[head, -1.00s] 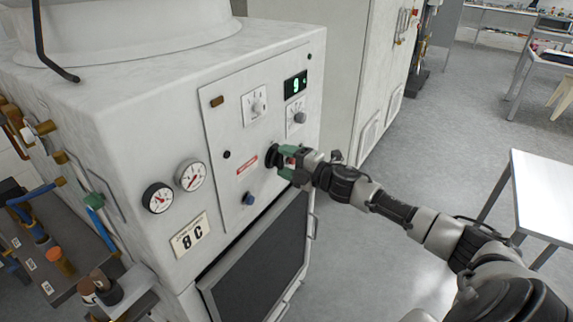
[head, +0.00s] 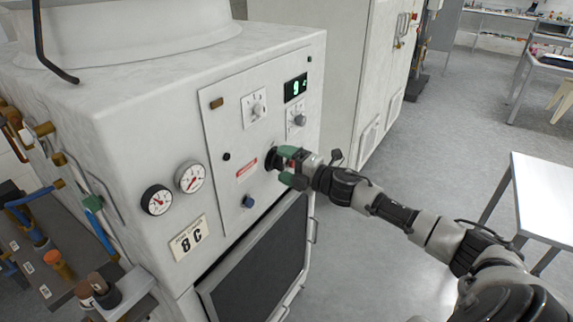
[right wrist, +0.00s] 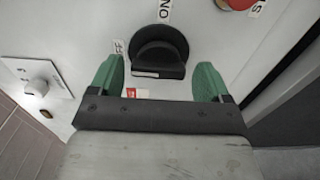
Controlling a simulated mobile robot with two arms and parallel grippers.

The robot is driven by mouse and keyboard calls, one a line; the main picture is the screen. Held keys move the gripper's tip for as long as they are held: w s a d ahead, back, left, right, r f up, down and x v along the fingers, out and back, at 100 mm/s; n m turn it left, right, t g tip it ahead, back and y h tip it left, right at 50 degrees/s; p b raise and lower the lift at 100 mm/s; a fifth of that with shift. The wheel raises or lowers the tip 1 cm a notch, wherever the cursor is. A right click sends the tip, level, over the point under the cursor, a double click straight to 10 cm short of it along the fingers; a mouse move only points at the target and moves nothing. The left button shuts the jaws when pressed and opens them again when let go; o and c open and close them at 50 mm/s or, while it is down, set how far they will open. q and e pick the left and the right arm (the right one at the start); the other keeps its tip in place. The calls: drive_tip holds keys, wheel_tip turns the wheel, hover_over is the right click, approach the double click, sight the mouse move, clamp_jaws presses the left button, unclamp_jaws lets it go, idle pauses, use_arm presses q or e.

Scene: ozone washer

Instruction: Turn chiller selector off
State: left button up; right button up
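The chiller selector is a round black knob (head: 265,161) with a raised grip, on the white front panel. In the right wrist view the knob (right wrist: 160,45) has an ON label above it and a partly hidden label, apparently OFF, at its left. Its grip bar lies across the picture, with a white mark along its edge. My right gripper (head: 287,167) is at the knob in the head view. In the right wrist view its green fingers (right wrist: 161,70) are apart, one on each side of the knob's lower part, with visible gaps. My left gripper is not in view.
Above the knob are two smaller dials (head: 254,108) and a green digital display (head: 295,87). A red button (right wrist: 238,3) is near the knob. A white table (head: 545,195) stands at right.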

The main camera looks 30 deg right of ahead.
drive_tip(key=shift+o, duration=0.2)
drive_tip(key=shift+s+d, duration=0.15)
drive_tip(key=shift+s, duration=0.1)
drive_tip(key=b+v, duration=0.2)
drive_tip(key=v, duration=0.8)
drive_tip(key=shift+b, duration=0.3)
drive_tip(key=shift+s, duration=0.1)
